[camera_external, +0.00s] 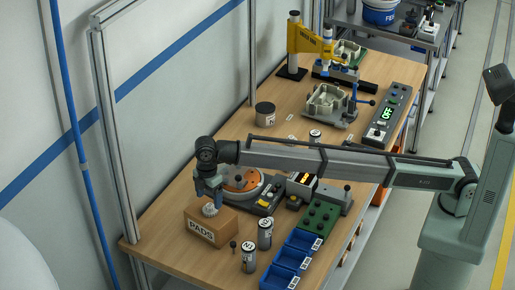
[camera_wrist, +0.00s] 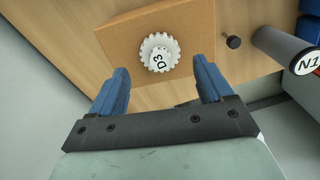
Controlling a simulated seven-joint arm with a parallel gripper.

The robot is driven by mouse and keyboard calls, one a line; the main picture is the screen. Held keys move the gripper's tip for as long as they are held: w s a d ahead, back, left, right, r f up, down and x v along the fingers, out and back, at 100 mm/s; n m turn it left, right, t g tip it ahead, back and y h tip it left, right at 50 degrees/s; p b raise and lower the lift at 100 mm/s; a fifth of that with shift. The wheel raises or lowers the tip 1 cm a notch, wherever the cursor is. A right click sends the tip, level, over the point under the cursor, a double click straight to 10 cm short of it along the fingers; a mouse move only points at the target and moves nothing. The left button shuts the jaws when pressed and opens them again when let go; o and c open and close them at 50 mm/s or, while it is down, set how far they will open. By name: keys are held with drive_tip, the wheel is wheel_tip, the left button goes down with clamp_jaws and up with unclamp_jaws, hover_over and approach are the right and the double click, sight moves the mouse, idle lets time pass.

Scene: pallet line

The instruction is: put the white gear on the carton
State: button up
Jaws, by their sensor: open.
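The white gear (camera_wrist: 159,53), marked D3, lies flat on top of the brown carton (camera_wrist: 118,38) in the wrist view. In the external view the carton (camera_external: 201,232), marked PADS, stands near the table's front left end, with the gear (camera_external: 210,210) on its top. My gripper (camera_external: 208,190) is above the gear and points down. In the wrist view the blue fingers of my gripper (camera_wrist: 161,75) are apart and empty, with the gear beyond and between their tips. The gear's whole rim shows and neither finger visibly touches it.
A small dark knob (camera_wrist: 233,42) and a cylinder marked N1 (camera_wrist: 290,50) stand right of the carton. Blue bins (camera_external: 291,259) and a green block (camera_external: 319,216) are further right. A round orange-topped device (camera_external: 242,180) sits behind the carton.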

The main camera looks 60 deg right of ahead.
sight(210, 205)
wheel_tip(210, 205, up, 8)
idle(0.4)
